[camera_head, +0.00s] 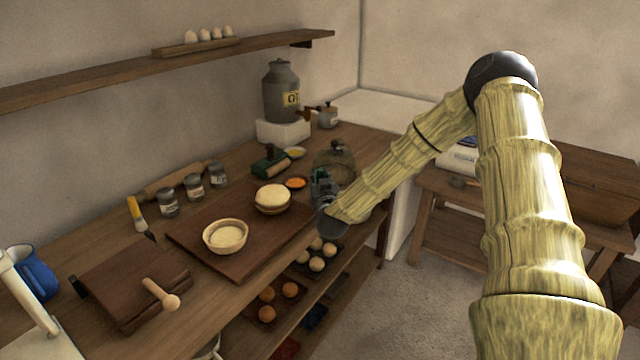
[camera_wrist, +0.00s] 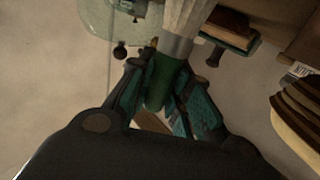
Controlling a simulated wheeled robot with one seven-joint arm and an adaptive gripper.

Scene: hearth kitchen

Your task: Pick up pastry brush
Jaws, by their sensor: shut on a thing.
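The pastry brush shows in the wrist view with a green handle (camera_wrist: 160,80), a metal ferrule (camera_wrist: 175,45) and pale bristles (camera_wrist: 188,14) pointing to the top of the picture. My gripper (camera_wrist: 165,74) is shut on the green handle, with a finger on each side. In the head view my gripper (camera_head: 321,182) is above the right end of the wooden counter, in front of a glass vessel. The brush is mostly hidden there behind the gripper and wrist.
The glass vessel (camera_head: 340,168) stands close behind my gripper. A wooden board (camera_head: 188,236) carries a bowl (camera_head: 226,237) and a round pale stack (camera_head: 272,197). A grey urn (camera_head: 281,92) stands at the back.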

